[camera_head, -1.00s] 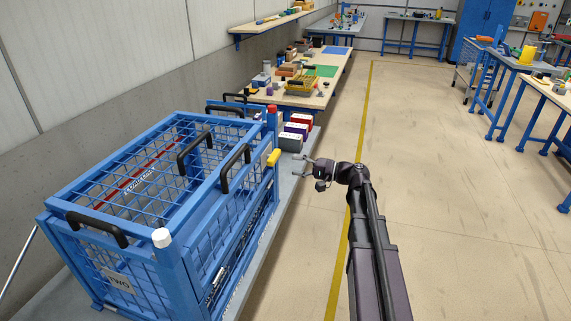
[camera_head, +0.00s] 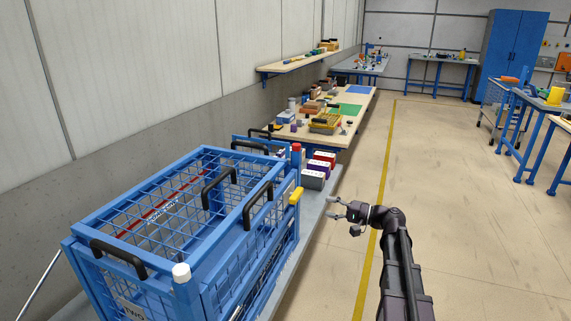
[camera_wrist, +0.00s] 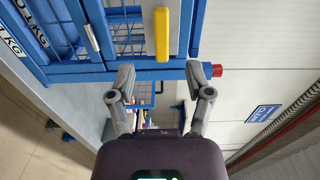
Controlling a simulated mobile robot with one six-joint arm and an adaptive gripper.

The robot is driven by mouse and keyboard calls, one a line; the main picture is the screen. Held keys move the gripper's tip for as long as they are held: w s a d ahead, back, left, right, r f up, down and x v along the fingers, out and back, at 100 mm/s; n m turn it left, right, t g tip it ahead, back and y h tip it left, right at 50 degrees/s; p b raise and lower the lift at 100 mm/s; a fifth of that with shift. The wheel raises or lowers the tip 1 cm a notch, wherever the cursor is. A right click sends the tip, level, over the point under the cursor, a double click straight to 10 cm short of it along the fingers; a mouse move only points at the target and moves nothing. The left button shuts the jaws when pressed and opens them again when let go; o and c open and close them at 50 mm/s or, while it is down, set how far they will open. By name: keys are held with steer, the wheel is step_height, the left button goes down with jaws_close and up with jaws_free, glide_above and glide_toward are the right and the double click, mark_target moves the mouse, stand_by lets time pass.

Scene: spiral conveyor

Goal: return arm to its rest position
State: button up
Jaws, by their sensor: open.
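My gripper (camera_head: 336,208) is open and empty, with its fingers pointing left toward the blue cage in the head view. In the wrist view my gripper (camera_wrist: 160,90) shows its two fingers spread apart with nothing between them. My arm reaches out low over the floor, right of the cage.
Several small boxes (camera_head: 313,180) stand on the grey platform (camera_head: 318,208) behind the cage. A workbench (camera_head: 345,137) with loose items lies farther back along the wall. Open floor (camera_head: 470,220) with a yellow line (camera_head: 388,160) lies to the right.

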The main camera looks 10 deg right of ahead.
steer(key=s+a+f+n+g+h, duration=0.3)
steer(key=s+a+f+g+h, duration=0.2)
steer(key=s+a+f, duration=0.35)
steer(key=s+f+n+g+h, duration=0.3)
steer(key=s+f+g+h, duration=0.1)
steer(key=s+f+h, duration=0.65)
step_height(320, 180, up, 18)
steer(key=p, duration=1.7)
steer(key=shift+d+f, duration=0.2)
steer(key=shift+d, duration=0.1)
